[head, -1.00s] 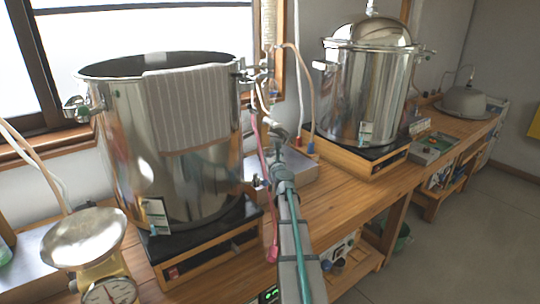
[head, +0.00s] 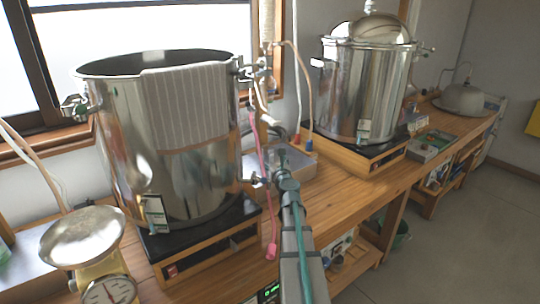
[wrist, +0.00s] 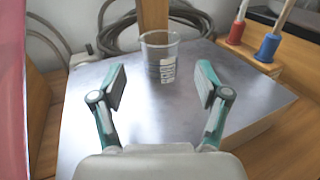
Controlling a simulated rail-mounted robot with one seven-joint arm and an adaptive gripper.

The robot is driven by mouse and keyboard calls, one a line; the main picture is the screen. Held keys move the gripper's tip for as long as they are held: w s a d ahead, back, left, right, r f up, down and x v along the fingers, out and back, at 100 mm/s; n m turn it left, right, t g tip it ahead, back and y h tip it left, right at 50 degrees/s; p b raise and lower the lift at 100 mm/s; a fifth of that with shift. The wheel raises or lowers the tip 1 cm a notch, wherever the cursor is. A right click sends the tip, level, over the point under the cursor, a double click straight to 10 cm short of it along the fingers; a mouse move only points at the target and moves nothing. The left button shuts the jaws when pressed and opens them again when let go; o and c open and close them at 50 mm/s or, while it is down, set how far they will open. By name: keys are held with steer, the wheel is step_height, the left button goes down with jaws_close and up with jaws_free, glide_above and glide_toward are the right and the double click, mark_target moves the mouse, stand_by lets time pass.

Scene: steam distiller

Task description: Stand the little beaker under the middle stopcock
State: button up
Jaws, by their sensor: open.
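The little beaker (wrist: 160,62) is clear, with white print on its side. It stands upright on a flat grey metal surface (wrist: 110,138) in the wrist view. My gripper (wrist: 161,86) is open, one finger to each side and nearer than the beaker; the beaker appears between the tips, apart from both. A small tap (head: 252,180) sits low on the right of the large open pot (head: 180,190). I cannot tell whether it is the middle stopcock.
A lidded steel pot (head: 362,95) stands farther right on its hot plate. A pink hose (head: 269,200) hangs beside my arm. Hoses (wrist: 125,35) and red (wrist: 236,31) and blue (wrist: 268,46) fittings lie behind the beaker. A scale (head: 85,238) is front left.

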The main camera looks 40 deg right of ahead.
steer(key=v, duration=0.4)
steer(key=shift+s, duration=0.3)
